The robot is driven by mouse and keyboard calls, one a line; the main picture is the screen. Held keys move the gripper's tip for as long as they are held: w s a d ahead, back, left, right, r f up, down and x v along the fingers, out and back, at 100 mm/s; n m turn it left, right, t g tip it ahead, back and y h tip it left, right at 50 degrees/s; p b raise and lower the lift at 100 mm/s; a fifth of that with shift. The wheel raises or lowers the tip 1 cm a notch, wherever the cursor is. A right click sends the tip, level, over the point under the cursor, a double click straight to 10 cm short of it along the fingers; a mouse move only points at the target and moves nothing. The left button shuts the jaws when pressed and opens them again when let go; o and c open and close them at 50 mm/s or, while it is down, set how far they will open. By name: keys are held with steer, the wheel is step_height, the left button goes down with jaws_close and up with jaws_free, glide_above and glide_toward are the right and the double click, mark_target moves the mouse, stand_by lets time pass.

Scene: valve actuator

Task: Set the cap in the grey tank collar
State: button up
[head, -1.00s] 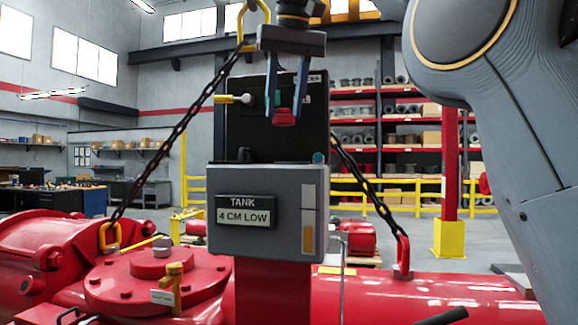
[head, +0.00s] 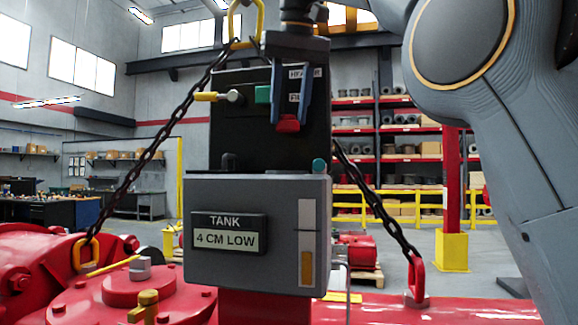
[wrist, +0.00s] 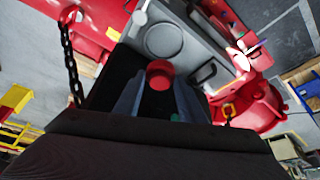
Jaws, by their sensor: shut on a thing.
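My gripper (head: 289,118) points down and is shut on a red cap (head: 289,125), held in the air in front of the black panel. The cap also shows between the two fingers in the wrist view (wrist: 160,75). The grey tank (head: 220,265) stands below, with a display reading "TANK 4 CM LOW". In the wrist view a round grey collar (wrist: 163,40) is on the tank's top, just beyond the cap and apart from it. The collar cannot be made out in the head view.
The black panel (head: 240,130) rises behind the tank's top and carries a yellow-tipped lever (head: 210,96) and a green part (head: 262,94). A dark handle (wrist: 205,72) and a teal knob (head: 319,165) are near the tank's top. Chains (head: 150,155) slope down on both sides.

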mark_target(289, 120)
step_height(289, 120, down, 4)
steer(key=shift+s+a+f+b, duration=0.1)
steer(key=shift+s+a+b, duration=0.05)
steer(key=shift+b, duration=0.4)
steer(key=shift+f, duration=2.25)
steer(key=shift+f, duration=0.1)
steer(key=o, duration=1.1)
steer(key=v, duration=1.2)
steer(key=shift+p, duration=0.4)
